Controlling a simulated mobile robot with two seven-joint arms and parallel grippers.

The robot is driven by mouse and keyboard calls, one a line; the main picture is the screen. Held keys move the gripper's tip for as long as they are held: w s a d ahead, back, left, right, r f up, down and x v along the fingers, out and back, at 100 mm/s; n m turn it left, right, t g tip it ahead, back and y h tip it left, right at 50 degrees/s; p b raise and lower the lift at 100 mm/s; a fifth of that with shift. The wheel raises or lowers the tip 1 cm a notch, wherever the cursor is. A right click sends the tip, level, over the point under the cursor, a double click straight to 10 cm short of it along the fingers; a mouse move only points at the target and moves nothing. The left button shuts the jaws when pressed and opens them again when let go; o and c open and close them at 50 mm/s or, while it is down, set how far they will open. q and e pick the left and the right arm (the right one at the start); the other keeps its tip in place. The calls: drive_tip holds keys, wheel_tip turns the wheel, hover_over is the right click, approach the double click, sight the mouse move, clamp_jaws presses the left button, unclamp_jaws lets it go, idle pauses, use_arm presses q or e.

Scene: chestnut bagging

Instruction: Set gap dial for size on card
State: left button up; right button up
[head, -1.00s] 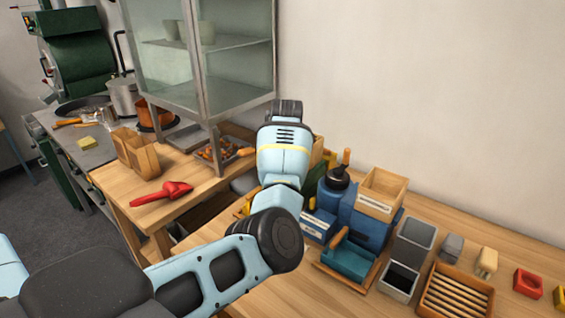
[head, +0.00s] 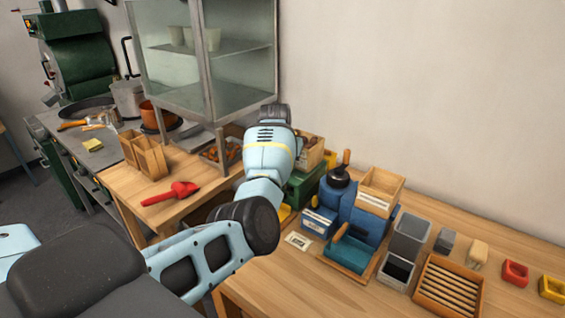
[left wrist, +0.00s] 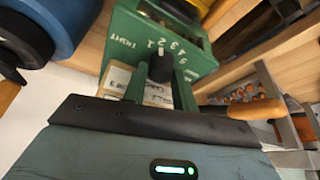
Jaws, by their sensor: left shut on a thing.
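The green box with the gap dial (left wrist: 190,50) fills the upper middle of the left wrist view, with white numbers and a word on its face. Its black dial knob (left wrist: 160,68) sits between the two fingers of my left gripper (left wrist: 161,78), which is shut on it. In the head view the green box (head: 303,187) is partly behind my left forearm, and the gripper itself is hidden there. A small pale card (head: 298,240) lies on the table in front of the box; its print is too small to read. My right gripper is not in view.
A blue machine (head: 367,228) with a black knob stands right of the green box. A teal tray (head: 348,255), grey bins (head: 409,236) and a slatted wooden tray (head: 450,290) are further right.

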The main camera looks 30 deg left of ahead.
use_arm(q)
drive_tip(key=m, duration=0.1)
drive_tip(key=m+h, duration=0.1)
drive_tip(key=m, duration=0.2)
drive_tip(key=shift+a+m+h, duration=0.25)
drive_tip(key=shift+m+h, duration=0.05)
drive_tip(key=shift+h, duration=0.1)
drive_tip(key=m+h, duration=0.1)
drive_tip(key=m, duration=0.1)
drive_tip(key=shift+m, duration=0.4)
drive_tip(key=m+g+h+b, duration=0.1)
drive_tip(key=m, duration=0.2)
drive_tip(key=shift+a+f+m, duration=0.1)
drive_tip(key=shift+f+m, duration=0.05)
drive_tip(key=shift+m, duration=0.15)
drive_tip(key=shift+w+m+h+b, duration=0.1)
drive_tip(key=shift+m+h+b, duration=0.25)
drive_tip(key=shift+m, duration=0.35)
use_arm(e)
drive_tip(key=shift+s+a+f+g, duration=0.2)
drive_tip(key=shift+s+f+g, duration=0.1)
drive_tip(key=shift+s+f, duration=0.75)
use_arm(q)
drive_tip(key=shift+r, duration=0.2)
drive_tip(key=o, duration=0.7)
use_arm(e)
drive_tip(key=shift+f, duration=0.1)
